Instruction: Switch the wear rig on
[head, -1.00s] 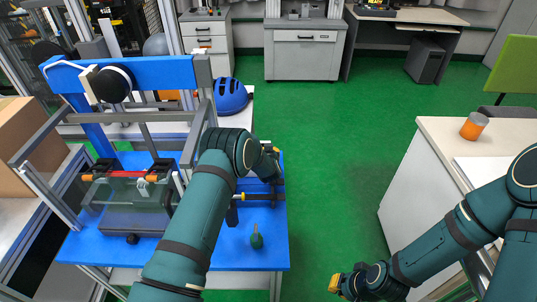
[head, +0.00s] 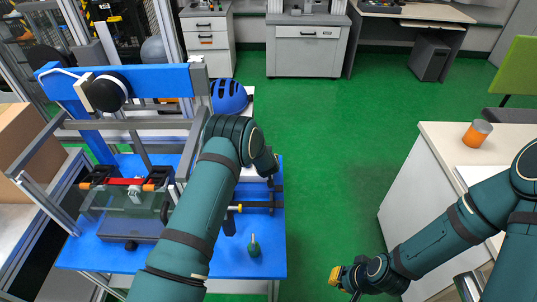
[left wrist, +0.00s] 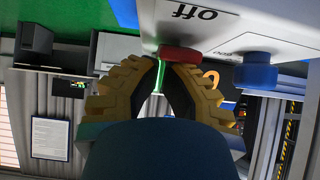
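The wear rig, with a blue crossbeam (head: 140,78) and metal posts, stands on a blue table at the left of the head view. In the left wrist view, a white box (left wrist: 240,20) carries an upside-down "off" label, a red button (left wrist: 180,54) and a blue knob (left wrist: 257,70). My left gripper (left wrist: 161,64) has its yellow fingertips close together, just below the red button; contact is unclear. In the head view my left arm reaches past the rig, and its fingertips are hidden. My right gripper (head: 344,279) hangs low over the green floor; its opening is unclear.
A blue helmet (head: 229,96) sits behind my left arm. A small green object (head: 254,246) stands on the blue table (head: 225,262). A white counter (head: 440,150) with an orange-and-grey cup (head: 477,133) is at the right. The floor between is clear.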

